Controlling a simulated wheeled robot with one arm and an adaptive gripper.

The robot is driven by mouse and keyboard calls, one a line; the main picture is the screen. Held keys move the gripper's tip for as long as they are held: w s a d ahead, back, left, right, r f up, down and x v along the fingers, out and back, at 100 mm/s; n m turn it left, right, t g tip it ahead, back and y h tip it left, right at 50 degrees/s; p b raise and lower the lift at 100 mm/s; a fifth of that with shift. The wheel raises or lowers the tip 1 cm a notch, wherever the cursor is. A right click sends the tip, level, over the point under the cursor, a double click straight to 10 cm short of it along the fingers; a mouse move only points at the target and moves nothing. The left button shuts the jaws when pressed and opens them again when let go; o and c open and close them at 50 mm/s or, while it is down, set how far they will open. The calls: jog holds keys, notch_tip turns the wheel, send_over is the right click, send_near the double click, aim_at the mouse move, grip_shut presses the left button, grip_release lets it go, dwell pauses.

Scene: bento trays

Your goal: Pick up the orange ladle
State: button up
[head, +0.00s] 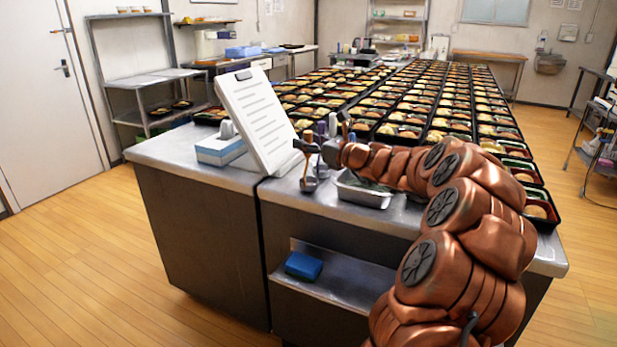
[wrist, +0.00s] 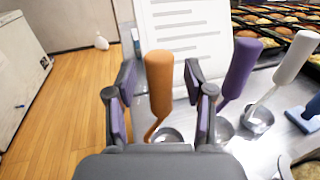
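The orange ladle (wrist: 159,82) stands upright in the wrist view, its thick handle at the top and its metal bowl (wrist: 168,134) low on the steel counter. My gripper (wrist: 160,92) is open, with one purple-padded finger on each side of the orange handle. A gap shows between the handle and each finger, so it is not gripped.
A purple ladle (wrist: 241,68), a white ladle (wrist: 296,58) and a blue-handled utensil (wrist: 304,114) stand close to the right. A clipboard (head: 255,110) leans behind. A metal pan (head: 361,193) is right of my gripper. Rows of bento trays (head: 407,131) fill the counter beyond.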

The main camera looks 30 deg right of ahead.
grip_shut()
dwell(0.7)
